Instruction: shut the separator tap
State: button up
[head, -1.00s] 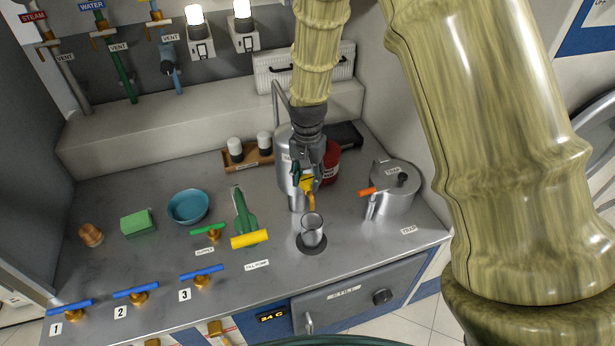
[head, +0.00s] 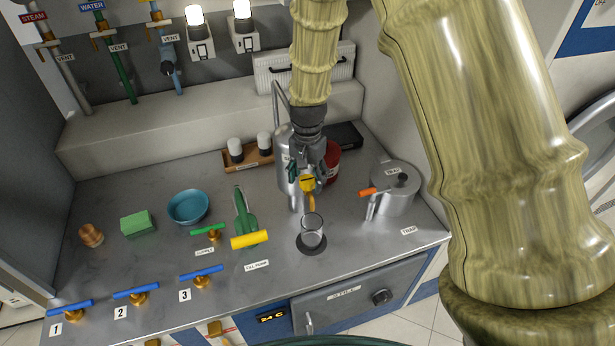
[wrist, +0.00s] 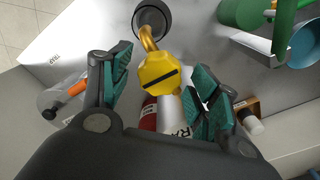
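The separator is a silver cylinder (head: 285,178) at the back middle of the counter, partly hidden behind my gripper. Its tap has a yellow knob (wrist: 158,72) with a dark line across its face and a brass spout (wrist: 147,38). In the head view the yellow knob (head: 307,184) faces the front, its line near level. In the head view my gripper (head: 306,170) is at the tap. A clear beaker (head: 312,228) stands below the spout.
A silver trap pot (head: 395,195) with an orange handle stands to the right, and a red container (head: 332,160) behind.

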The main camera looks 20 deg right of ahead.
aim_at(307, 179)
notch_tip(307, 179, up, 12)
dwell(0.9)
dwell(0.3)
